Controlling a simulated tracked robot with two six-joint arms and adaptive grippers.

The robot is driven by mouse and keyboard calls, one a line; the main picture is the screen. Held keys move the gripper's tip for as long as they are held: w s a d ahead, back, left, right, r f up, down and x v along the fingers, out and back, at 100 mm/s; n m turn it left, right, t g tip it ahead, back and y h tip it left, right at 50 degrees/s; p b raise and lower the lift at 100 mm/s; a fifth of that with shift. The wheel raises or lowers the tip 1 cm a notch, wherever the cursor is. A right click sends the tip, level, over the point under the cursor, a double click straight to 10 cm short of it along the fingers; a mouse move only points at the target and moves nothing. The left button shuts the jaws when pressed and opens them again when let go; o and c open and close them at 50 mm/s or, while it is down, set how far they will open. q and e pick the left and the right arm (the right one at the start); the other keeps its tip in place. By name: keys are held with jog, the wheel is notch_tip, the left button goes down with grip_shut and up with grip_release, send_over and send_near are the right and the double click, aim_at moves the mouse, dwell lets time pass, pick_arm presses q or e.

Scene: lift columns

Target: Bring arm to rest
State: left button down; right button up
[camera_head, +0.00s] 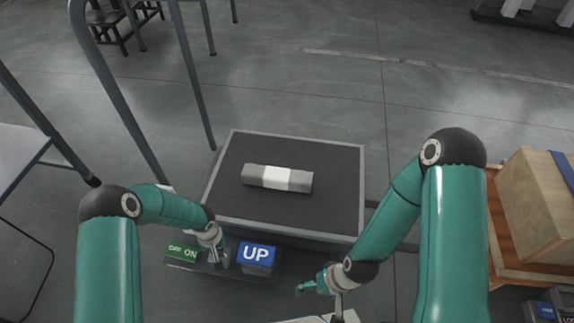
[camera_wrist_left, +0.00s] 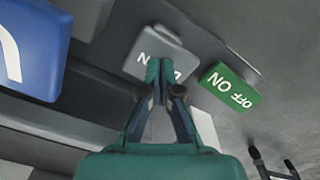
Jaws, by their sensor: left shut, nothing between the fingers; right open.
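My left gripper (camera_head: 222,262) is over the control panel at the front of the lift platform (camera_head: 225,215), between a green OFF/ON switch (camera_head: 183,252) and a blue UP button (camera_head: 257,254). In the left wrist view its fingertips (camera_wrist_left: 165,72) are together and empty, in front of a grey button (camera_wrist_left: 150,45) whose lettering they partly hide. I cannot tell whether they touch it. The green switch (camera_wrist_left: 230,86) and blue button (camera_wrist_left: 30,45) flank it. My right gripper (camera_head: 307,289) is open, low in front of the platform, apart from the panel.
A grey roll with a white band (camera_head: 278,178) lies on the dark platform top. Metal frame legs (camera_head: 120,95) rise at the left. The floor behind the platform is open.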

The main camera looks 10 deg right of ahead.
pick_arm(q)
notch_tip(320, 180, up, 2)
jog(key=shift+r+p, duration=0.2)
jog(key=shift+p, duration=0.1)
